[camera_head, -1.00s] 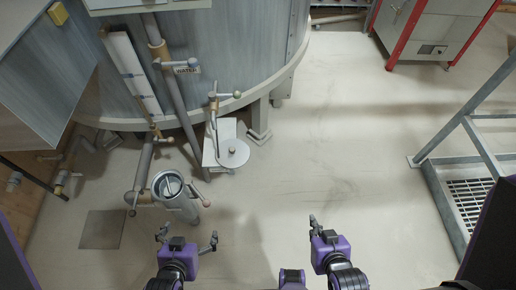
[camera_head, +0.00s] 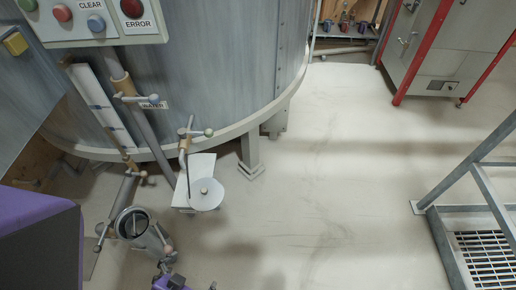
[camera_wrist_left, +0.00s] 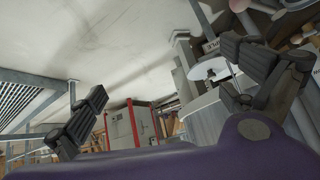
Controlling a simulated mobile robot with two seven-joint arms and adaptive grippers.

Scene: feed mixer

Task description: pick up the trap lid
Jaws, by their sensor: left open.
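The trap lid looks to be the pale round disc with a small knob (camera_head: 206,197), lying flat on a white plate (camera_head: 183,194) beside the tank foot. In the left wrist view a pale disc (camera_wrist_left: 207,69), probably the same lid, shows beyond the fingers, nearer the right one. An open-topped grey cylinder (camera_head: 132,222), perhaps the trap, stands left of the plate. My left gripper (camera_head: 187,274) is at the bottom edge of the head view, partly cut off, below and apart from the lid. Its fingers (camera_wrist_left: 165,68) are spread and empty. My right gripper is out of view.
The large round tank (camera_head: 210,75) stands behind the lid, with pipes and valve handles in front. A control panel (camera_head: 98,18) hangs at upper left. A metal stand with a grating (camera_head: 490,258) is at right. The middle floor is clear.

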